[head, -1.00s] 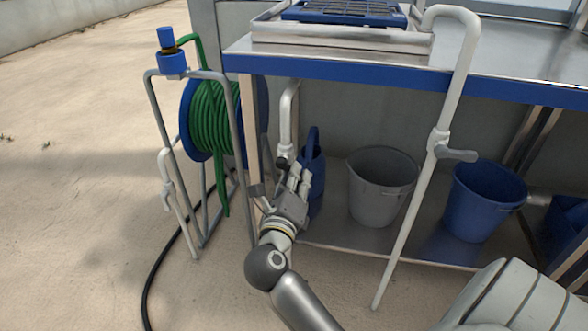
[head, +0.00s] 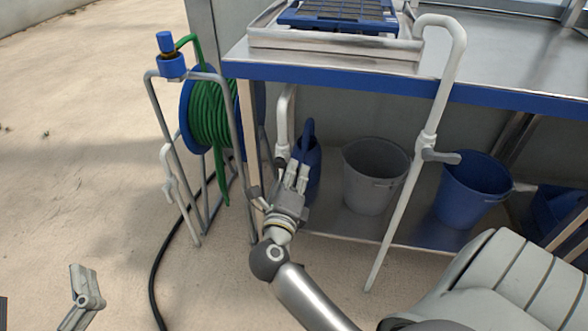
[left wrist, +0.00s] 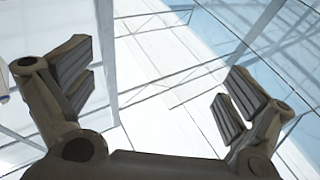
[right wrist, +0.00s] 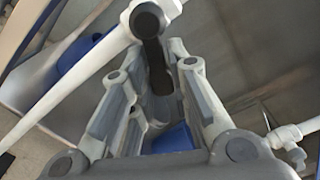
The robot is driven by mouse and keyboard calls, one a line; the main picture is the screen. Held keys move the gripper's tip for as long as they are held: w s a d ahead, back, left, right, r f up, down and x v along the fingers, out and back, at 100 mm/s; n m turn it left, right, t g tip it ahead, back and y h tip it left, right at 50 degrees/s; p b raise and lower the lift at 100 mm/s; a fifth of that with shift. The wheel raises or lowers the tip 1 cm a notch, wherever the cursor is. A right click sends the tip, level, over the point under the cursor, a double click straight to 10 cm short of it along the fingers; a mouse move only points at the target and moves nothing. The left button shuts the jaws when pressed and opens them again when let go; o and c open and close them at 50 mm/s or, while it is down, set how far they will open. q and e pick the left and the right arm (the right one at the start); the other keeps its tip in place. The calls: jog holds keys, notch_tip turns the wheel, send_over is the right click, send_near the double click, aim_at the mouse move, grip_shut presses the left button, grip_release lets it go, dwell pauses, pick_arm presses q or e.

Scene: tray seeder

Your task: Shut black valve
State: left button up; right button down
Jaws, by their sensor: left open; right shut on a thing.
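The black valve (head: 281,161) sits on a short white pipe (head: 284,115) at the left front leg of the bench. In the right wrist view its black lever (right wrist: 155,50) points from the white valve body down between my fingers, at an angle to the pipe. My right gripper (head: 292,178) is shut on this lever; its fingers lie on both sides of it. In the head view the fingers partly hide the lever. My left gripper (left wrist: 160,95) is open and empty, with only sky and glass panels behind it; part of it shows at the head view's lower left.
A taller white pipe with a grey valve lever (head: 440,156) stands right of my right arm. A blue watering can (head: 311,165), a grey bucket (head: 373,180) and a blue bucket (head: 470,185) stand under the bench. A green hose reel (head: 208,115) and black hose (head: 160,260) are left.

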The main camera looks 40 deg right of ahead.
pick_arm(q)
notch_tip(320, 180, down, 14)
jog(key=s+a+g+y+p, duration=0.3)
jog(key=g, duration=0.6)
jog(key=s+a+f+g+y+p, duration=0.1)
jog(key=s+a+f+g+p, duration=0.2)
jog(key=s, duration=0.4)
jog(key=s+a+f+g+y+p, duration=0.1)
jog(key=s+a+f+g+p, duration=0.15)
jog(key=s+g, duration=0.3)
notch_tip(320, 180, down, 10)
jog(key=d+p, duration=0.1)
jog(key=p, duration=0.1)
jog(key=shift+w+d+f+n, duration=0.15)
jog(key=shift+w+d+n, duration=0.1)
jog(key=shift+w+n, duration=0.15)
pick_arm(e)
jog(key=shift+s+d+r+n, duration=0.1)
jog(key=shift+r+n, duration=0.2)
jog(key=shift+n, duration=0.55)
jog(key=shift+w+a+r+n, duration=0.1)
jog(key=shift+r+n, duration=0.2)
jog(key=shift+n, duration=0.6)
jog(key=shift+s+d+r+n, duration=0.1)
jog(key=shift+r+n, duration=0.2)
jog(key=shift+n, duration=0.55)
pick_arm(q)
jog(key=shift+g, duration=0.25)
